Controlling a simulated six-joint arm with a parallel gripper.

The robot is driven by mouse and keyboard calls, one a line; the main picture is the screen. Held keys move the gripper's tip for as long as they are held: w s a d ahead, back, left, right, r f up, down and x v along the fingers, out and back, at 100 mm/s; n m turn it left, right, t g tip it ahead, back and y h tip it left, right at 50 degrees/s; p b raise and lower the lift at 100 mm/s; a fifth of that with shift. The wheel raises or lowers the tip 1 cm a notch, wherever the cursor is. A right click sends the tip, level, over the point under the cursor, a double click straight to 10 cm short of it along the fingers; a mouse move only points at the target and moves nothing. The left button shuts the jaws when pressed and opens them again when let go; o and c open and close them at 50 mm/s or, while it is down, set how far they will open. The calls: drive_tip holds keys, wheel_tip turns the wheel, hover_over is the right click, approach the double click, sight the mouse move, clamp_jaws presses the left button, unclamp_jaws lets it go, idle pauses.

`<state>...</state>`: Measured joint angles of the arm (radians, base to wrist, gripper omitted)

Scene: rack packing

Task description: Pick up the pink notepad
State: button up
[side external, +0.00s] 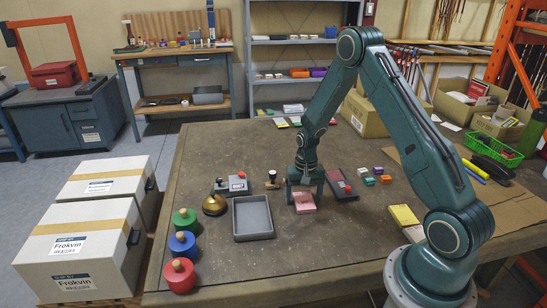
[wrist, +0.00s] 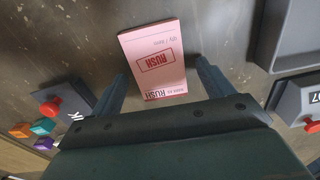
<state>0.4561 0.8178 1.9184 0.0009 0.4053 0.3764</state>
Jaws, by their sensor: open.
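The pink notepad (side external: 304,203) lies flat on the table, just right of the grey tray. In the wrist view the pink notepad (wrist: 153,58) shows red "RUSH" print, and its near end reaches between my fingers. My gripper (side external: 305,196) is open and points down over the notepad. In the wrist view my gripper's fingers (wrist: 158,80) stand apart on either side of the pad's near end, with a gap on each side. I cannot tell how high the fingertips are above the table.
A grey tray (side external: 253,216) stands left of the notepad. A dark device with a red knob (side external: 342,184) is to the right, near small coloured blocks (side external: 379,174). A wooden-handled stamp (side external: 272,180) and a grey device (side external: 233,185) lie behind the tray. Bare table lies in front.

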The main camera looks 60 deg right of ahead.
sight(304, 198)
drive_tip(key=c, duration=1.1)
drive_tip(key=shift+r, duration=0.15)
wheel_tip(304, 198, up, 20)
idle(0.3)
idle(0.4)
